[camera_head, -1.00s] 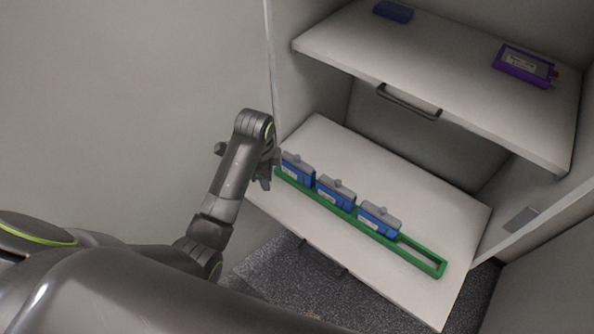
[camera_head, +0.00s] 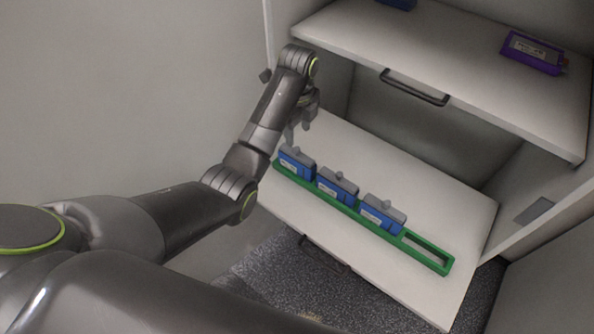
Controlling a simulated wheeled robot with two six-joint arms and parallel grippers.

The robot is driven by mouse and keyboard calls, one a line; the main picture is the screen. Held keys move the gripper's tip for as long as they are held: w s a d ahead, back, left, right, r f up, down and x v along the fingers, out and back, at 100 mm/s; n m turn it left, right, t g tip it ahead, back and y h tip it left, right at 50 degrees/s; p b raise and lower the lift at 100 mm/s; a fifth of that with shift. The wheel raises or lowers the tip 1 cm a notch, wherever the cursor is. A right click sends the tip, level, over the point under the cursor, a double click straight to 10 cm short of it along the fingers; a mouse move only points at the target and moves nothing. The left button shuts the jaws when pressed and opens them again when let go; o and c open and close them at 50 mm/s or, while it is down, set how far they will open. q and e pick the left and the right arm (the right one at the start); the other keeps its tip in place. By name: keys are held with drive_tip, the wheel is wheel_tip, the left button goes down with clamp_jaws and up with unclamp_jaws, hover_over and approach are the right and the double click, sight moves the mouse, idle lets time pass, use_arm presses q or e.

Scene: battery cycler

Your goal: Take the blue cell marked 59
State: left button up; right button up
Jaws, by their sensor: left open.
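Three blue cells with grey tops stand in a row in a green rack (camera_head: 410,251) on the lower white shelf. They are the left cell (camera_head: 296,162), the middle cell (camera_head: 336,187) and the right cell (camera_head: 381,214). Their labels are too small to read, so I cannot tell which is marked 59. The slot at the rack's right end is empty. My left gripper (camera_head: 300,133) is open and empty, above and just behind the left cell. My right gripper is not in view.
The upper shelf (camera_head: 440,60) has a dark handle (camera_head: 414,87) and overhangs the back of the lower shelf (camera_head: 440,190). It bears a purple device (camera_head: 533,53) and a blue object (camera_head: 398,4). The lower shelf is clear behind the rack.

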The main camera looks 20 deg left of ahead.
sight(297, 159)
use_arm(q)
wheel_tip(297, 159, down, 6)
drive_tip(key=shift+f+p, duration=0.2)
drive_tip(key=shift+p, duration=0.3)
drive_tip(key=shift+w+a+f+p, duration=0.1)
drive_tip(key=shift+f+p, duration=0.15)
drive_tip(key=shift+f, duration=1.4)
drive_tip(key=shift+w+a+f+p, duration=0.1)
drive_tip(key=shift+f+p, duration=0.15)
drive_tip(key=shift+f, duration=1.4)
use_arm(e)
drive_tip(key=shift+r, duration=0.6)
use_arm(q)
clamp_jaws()
drive_tip(key=shift+r, duration=0.1)
